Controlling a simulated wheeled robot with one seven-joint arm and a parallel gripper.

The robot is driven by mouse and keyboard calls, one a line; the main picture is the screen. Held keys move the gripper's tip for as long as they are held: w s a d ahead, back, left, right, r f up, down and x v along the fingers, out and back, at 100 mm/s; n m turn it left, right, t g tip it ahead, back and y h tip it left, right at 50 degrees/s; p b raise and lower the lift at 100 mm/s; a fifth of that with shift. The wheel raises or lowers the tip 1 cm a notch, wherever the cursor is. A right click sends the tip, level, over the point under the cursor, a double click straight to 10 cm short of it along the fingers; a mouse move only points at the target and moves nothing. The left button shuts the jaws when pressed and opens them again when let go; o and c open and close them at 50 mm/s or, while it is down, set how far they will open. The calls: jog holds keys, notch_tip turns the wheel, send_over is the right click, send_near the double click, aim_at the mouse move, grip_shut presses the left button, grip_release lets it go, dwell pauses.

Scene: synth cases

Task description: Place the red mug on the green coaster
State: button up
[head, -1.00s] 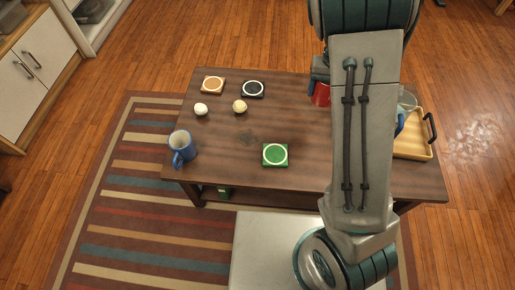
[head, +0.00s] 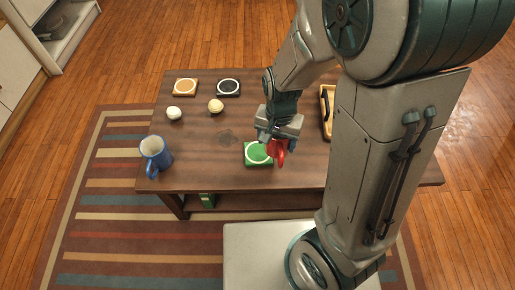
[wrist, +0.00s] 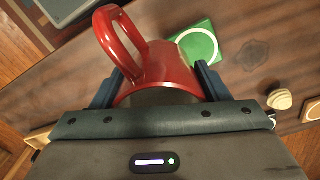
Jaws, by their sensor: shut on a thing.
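The red mug (head: 279,151) is held in my gripper (head: 278,138), with its handle toward the front in the head view. In the wrist view the mug (wrist: 180,72) sits between the two fingers and its handle points up and left. The green coaster (head: 256,155) with a white ring lies on the table, just left of the mug and partly covered by it in the head view. In the wrist view the coaster (wrist: 205,40) shows beyond the mug, to its upper right. The mug's height above the table is hard to tell.
A blue mug (head: 155,153) stands at the table's left front. An orange coaster (head: 186,87), a dark coaster (head: 229,87) and two pale round things, one white (head: 174,113) and one cream (head: 216,106), lie at the back left. A wooden tray (head: 325,112) is partly behind my arm.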

jog(key=w+a+f, duration=0.1)
jog(key=w+a+f+b, duration=0.1)
jog(key=a, duration=0.1)
jog(key=w+a+f+b, duration=0.1)
jog(key=w+a+f, duration=0.1)
jog(key=shift+f+b, duration=1.05)
jog(key=shift+f, duration=0.9)
jog(key=shift+f, duration=0.1)
jog(key=o, duration=1.2)
jog(key=shift+c, duration=0.2)
notch_tip(320, 180, up, 12)
jog(key=p, duration=0.5)
jog(key=s+d+r+n+t, duration=0.1)
jog(key=s+d+r+n, duration=0.3)
jog(key=s+d+r, duration=0.4)
jog(key=s+d, duration=0.3)
jog(key=d, duration=0.1)
jog(key=shift+r+n, duration=0.3)
jog(key=shift+n, duration=0.1)
